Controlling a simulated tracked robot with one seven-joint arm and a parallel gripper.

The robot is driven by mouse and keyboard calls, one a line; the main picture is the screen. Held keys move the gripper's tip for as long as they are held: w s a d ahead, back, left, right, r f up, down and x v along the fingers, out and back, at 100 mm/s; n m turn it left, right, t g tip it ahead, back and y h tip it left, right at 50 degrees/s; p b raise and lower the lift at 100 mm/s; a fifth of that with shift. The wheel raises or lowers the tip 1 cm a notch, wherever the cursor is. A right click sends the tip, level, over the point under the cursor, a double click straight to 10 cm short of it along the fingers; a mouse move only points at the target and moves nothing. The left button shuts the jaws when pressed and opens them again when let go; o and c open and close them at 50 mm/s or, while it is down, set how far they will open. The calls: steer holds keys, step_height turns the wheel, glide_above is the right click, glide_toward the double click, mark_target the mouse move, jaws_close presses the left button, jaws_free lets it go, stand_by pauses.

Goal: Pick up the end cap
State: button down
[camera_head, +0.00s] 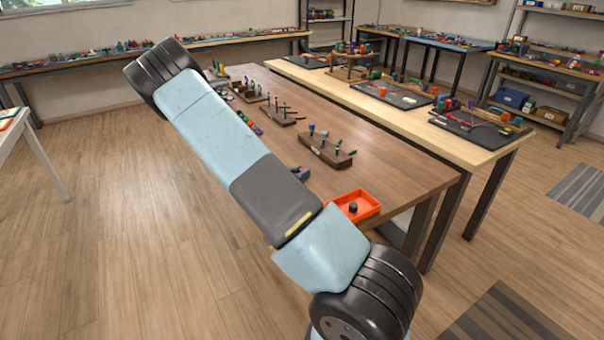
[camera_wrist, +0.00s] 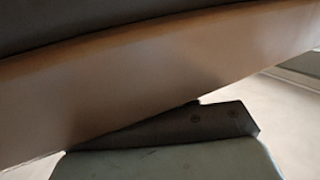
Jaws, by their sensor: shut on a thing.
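A small dark round piece (camera_head: 353,207), which looks like an end cap, stands in the orange tray (camera_head: 371,213) at the near end of the brown table in the head view. My arm crosses in front and hides much of the table's near edge. A small blue and dark part, seemingly of my gripper (camera_head: 301,173), shows just past the arm at the table edge, left of the tray and apart from it. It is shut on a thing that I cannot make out. The wrist view shows a close brown surface (camera_wrist: 150,85) and a dark piece with two screws; no cap shows there.
The brown table (camera_head: 400,170) carries a dark block with upright pegs (camera_head: 328,150) behind the tray and more peg blocks farther back. A pale bench (camera_head: 420,118) with dark mats runs along its far side. The floor (camera_head: 150,220) at left is clear.

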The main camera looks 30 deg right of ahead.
steer(key=shift+r, duration=0.55)
step_height(320, 180, up, 2)
steer(key=shift+a+r, duration=0.1)
steer(key=shift+r, duration=0.1)
steer(key=s+a+r, duration=0.8)
steer(key=a+r, duration=0.1)
steer(key=a, duration=0.1)
steer(key=shift+s+a+r, duration=0.25)
steer(key=shift+s+a, duration=0.15)
steer(key=shift+w, duration=0.1)
